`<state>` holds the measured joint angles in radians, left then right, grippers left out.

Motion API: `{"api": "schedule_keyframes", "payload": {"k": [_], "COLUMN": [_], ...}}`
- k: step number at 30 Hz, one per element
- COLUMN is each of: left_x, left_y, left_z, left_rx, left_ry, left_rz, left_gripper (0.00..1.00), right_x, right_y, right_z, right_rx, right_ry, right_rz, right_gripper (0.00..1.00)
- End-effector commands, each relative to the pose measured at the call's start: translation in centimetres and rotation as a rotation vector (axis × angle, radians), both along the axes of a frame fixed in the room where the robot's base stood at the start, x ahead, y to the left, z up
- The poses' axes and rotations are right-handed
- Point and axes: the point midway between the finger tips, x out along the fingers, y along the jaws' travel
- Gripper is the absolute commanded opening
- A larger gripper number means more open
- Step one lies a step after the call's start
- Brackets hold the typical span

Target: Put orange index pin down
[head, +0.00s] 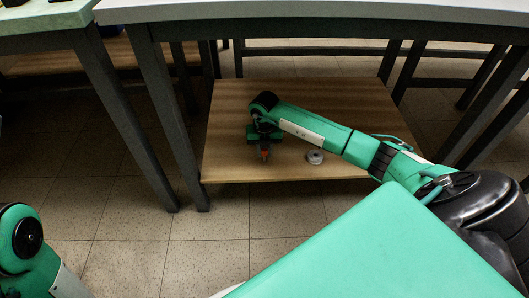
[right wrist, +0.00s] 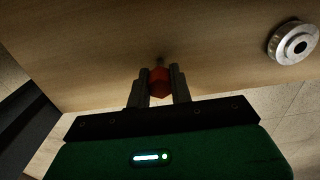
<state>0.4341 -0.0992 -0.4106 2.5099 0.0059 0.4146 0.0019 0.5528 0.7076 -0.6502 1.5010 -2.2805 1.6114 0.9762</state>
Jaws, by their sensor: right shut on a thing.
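My right gripper (head: 265,151) reaches under the table, over a low wooden shelf (head: 230,110). It is shut on the orange index pin (head: 265,155). In the right wrist view the pin (right wrist: 159,82) sits between the two dark fingers of the gripper (right wrist: 161,85), above the wood surface. Its thin tip points toward the shelf; I cannot tell whether it touches. Of my left arm only a green and black part shows at the lower left; its gripper is out of view.
A silver ring-shaped part (head: 315,157) lies on the shelf to the right of the pin, near the front edge; it also shows in the right wrist view (right wrist: 293,42). Dark table legs (head: 175,110) stand left of the shelf. The shelf's right part is clear.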

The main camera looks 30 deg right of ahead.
Motion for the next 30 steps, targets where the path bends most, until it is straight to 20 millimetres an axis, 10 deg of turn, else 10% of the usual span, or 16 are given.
{"api": "schedule_keyframes", "payload": {"k": [8, 9, 12, 22, 30], "left_x": [0.0, 0.0, 0.0, 0.0, 0.6], "left_y": [0.0, 0.0, 0.0, 0.0, -0.6], "left_z": [0.0, 0.1, 0.1, 0.1, -0.1], "left_rx": [0.000, 0.000, 0.000, 0.000, 0.034], "left_ry": [0.001, 0.001, 0.001, 0.001, 0.033], "left_rz": [0.000, 0.000, 0.001, 0.001, 0.009], "left_gripper": [0.36, 0.36, 0.36, 0.36, 0.36], "right_x": [0.0, 0.1, 0.1, 0.1, 0.2], "right_y": [0.0, 0.0, 0.0, -0.1, -0.1], "right_z": [-0.1, -0.1, -0.1, 0.2, 4.3], "right_rx": [-0.001, 0.000, -0.001, -0.001, -0.002], "right_ry": [-0.001, -0.002, -0.002, -0.002, -0.006], "right_rz": [0.000, 0.000, 0.000, 0.000, 0.000], "right_gripper": [0.00, 0.25, 0.43, 0.43, 0.43]}}
